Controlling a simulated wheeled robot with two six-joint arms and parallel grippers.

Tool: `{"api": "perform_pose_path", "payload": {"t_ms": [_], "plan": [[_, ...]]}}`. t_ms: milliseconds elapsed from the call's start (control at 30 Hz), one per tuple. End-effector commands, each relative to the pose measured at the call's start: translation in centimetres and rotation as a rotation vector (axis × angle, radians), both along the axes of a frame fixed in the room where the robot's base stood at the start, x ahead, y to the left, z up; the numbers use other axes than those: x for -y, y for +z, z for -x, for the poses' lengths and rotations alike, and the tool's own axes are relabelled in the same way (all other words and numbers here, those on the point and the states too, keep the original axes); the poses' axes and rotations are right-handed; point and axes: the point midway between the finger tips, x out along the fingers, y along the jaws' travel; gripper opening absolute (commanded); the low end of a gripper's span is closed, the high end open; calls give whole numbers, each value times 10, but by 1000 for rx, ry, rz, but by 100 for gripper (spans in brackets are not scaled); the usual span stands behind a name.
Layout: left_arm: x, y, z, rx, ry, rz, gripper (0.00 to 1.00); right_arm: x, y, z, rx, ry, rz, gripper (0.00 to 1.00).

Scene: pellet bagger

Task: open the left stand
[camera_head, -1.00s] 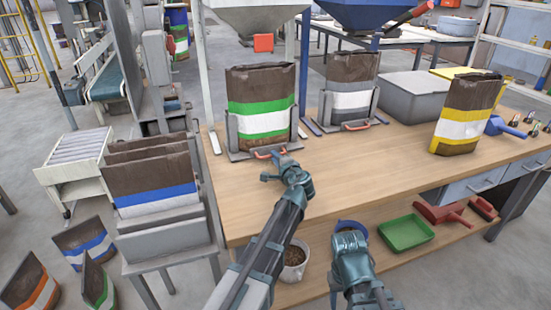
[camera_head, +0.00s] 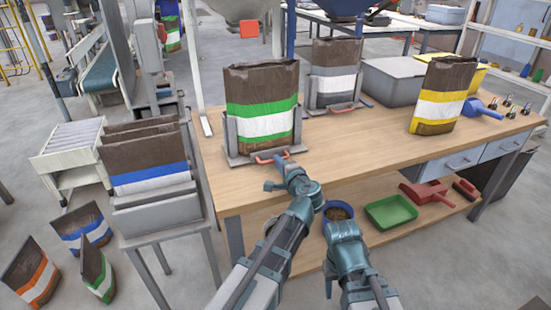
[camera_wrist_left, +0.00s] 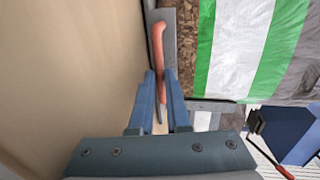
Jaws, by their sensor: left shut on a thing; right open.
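The left stand (camera_head: 236,150) is a grey metal frame on the workbench, with a red handle (camera_head: 268,158) low at its front. It holds an upright brown bag (camera_head: 258,88) with green and white stripes. My left gripper (camera_head: 281,163) is at the handle, at the front of the stand. In the left wrist view the red handle (camera_wrist_left: 158,50) runs between the two fingers (camera_wrist_left: 162,90), which are shut on its near end. The bag's striped side (camera_wrist_left: 240,45) is to the right there. My right gripper (camera_head: 338,214) is open and empty in front of the bench.
A second stand (camera_head: 330,108) with a grey-striped bag is behind to the right. A yellow-striped bag (camera_head: 440,98) stands at the right of the bench (camera_head: 370,145). A grey bin (camera_head: 392,82) is behind. A green tray (camera_head: 391,211) and red scoop (camera_head: 424,193) lie on the lower shelf.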

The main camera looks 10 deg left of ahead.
Motion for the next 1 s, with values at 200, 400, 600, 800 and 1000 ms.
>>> {"api": "perform_pose_path", "payload": {"t_ms": [200, 400, 600, 800, 1000], "plan": [[6, 0, 9, 0, 0, 1, 0, 0, 0, 0, 0, 0, 0, 50], [6, 0, 9, 0, 0, 1, 0, 0, 0, 0, 0, 0, 0, 50], [6, 0, 9, 0, 0, 1, 0, 0, 0, 0, 0, 0, 0, 50], [6, 0, 9, 0, 0, 1, 27, 0, 0, 0, 0, 0, 0, 50], [6, 0, 9, -1, 0, 1, 27, 0, 0, 0, 0, 0, 0, 50]]}}
